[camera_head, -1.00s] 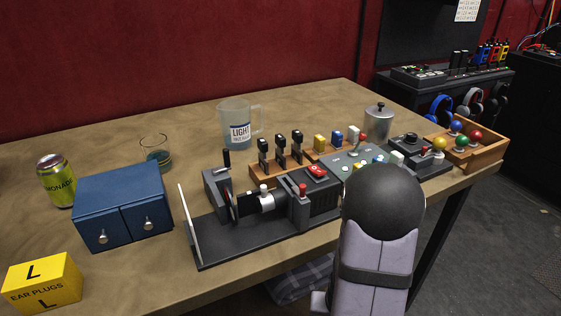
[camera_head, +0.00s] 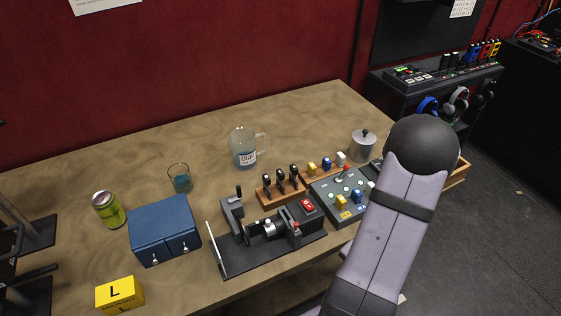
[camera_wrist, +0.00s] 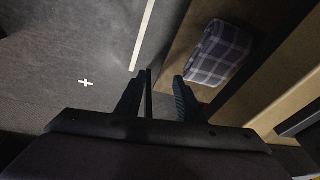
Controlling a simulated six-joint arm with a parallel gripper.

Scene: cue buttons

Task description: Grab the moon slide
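Three dark upright pieces, which may be slides, stand in a small wooden rack (camera_head: 268,198) at the middle of the table. No moon mark can be made out on any of them. A dark projector-like device (camera_head: 285,240) with a lens and a red switch sits in front of the rack. My gripper (camera_wrist: 163,88) shows in the wrist view with its fingers apart and nothing between them. It is over the floor beside the table, away from the rack. In the head view my arm stands at the right and the gripper is hidden.
A button panel (camera_head: 340,200) and a metal canister (camera_head: 363,147) are right of the rack. A jug (camera_head: 243,150), a glass (camera_head: 180,178), a can (camera_head: 108,209), a blue drawer box (camera_head: 163,226) and a yellow box (camera_head: 118,293) are also on the table. A plaid cloth (camera_wrist: 219,52) lies below.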

